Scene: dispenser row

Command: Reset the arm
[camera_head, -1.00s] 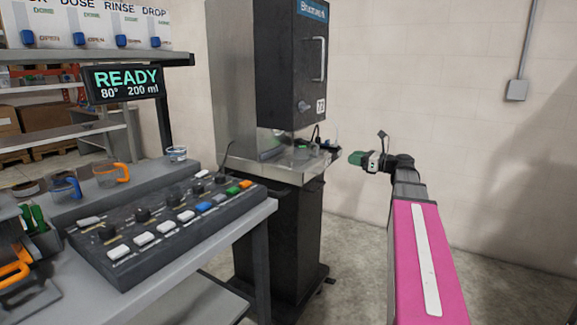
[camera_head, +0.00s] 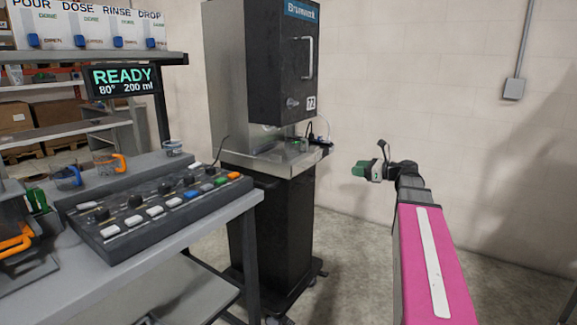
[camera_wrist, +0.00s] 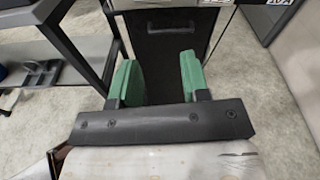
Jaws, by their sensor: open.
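My gripper (camera_head: 359,169) has green fingers and is at the end of my arm, right of the dark machine, in front of the pale wall. In the wrist view my gripper (camera_wrist: 157,78) shows two green fingers apart with nothing between them. Beyond them are the floor and the front of a black cabinet (camera_wrist: 170,45). My arm with its pink link reaches up from the bottom right of the head view.
A grey bench (camera_head: 215,215) with a button panel (camera_head: 150,215) stands at the left. A dark machine (camera_head: 280,60) on a black cabinet (camera_head: 285,240) stands in the middle. Floor right of the cabinet is clear.

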